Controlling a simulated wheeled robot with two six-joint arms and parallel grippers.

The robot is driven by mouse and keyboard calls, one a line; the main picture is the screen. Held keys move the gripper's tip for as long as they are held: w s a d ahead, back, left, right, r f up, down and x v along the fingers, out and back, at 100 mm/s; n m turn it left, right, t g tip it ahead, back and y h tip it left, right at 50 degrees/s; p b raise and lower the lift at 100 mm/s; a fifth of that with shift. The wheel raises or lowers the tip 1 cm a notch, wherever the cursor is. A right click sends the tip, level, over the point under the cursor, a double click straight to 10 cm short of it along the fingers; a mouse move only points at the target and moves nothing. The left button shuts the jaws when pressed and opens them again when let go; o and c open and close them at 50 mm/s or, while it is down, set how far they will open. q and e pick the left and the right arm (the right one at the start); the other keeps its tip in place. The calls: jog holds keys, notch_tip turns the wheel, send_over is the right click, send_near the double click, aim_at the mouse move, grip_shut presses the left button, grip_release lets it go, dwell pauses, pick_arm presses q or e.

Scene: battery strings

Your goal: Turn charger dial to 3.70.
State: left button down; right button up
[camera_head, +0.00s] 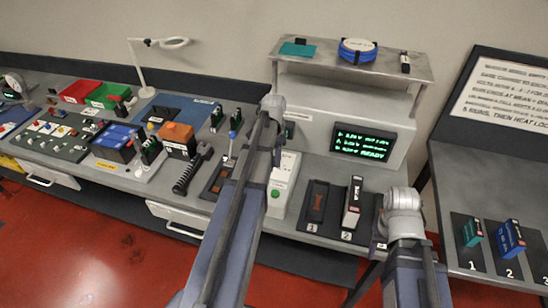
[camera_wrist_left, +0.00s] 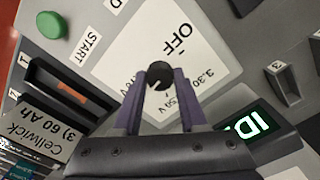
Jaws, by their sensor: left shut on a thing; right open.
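The charger's white dial plate (camera_wrist_left: 185,45) shows in the left wrist view, with OFF and 3.30 legible and other marks partly covered. The black dial knob (camera_wrist_left: 158,72) sits between the purple fingertips of my left gripper (camera_wrist_left: 158,84), which is shut on it. Which mark the knob points to cannot be told. In the head view the charger (camera_head: 286,170) stands at the middle of the bench; my left arm hides its dial and the left fingertips. My right gripper (camera_head: 380,236) is low over the bench's right end, open, its fingers barely visible.
A green START button (camera_wrist_left: 52,25) is beside the dial plate. A green-lit screen (camera_head: 362,143) is on the grey housing. Numbered bays (camera_head: 317,207) hold a white battery (camera_head: 352,202) in bay 2. Teal (camera_head: 472,232) and blue (camera_head: 510,238) packs stand on the right table.

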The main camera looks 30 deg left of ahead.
pick_arm(q)
jog(key=shift+m, duration=0.7)
jog(key=shift+c, duration=2.3)
grip_release()
jog(key=shift+r, duration=0.15)
notch_tip(320, 180, up, 8)
jog(key=p, duration=0.8)
jog(key=shift+f, duration=0.2)
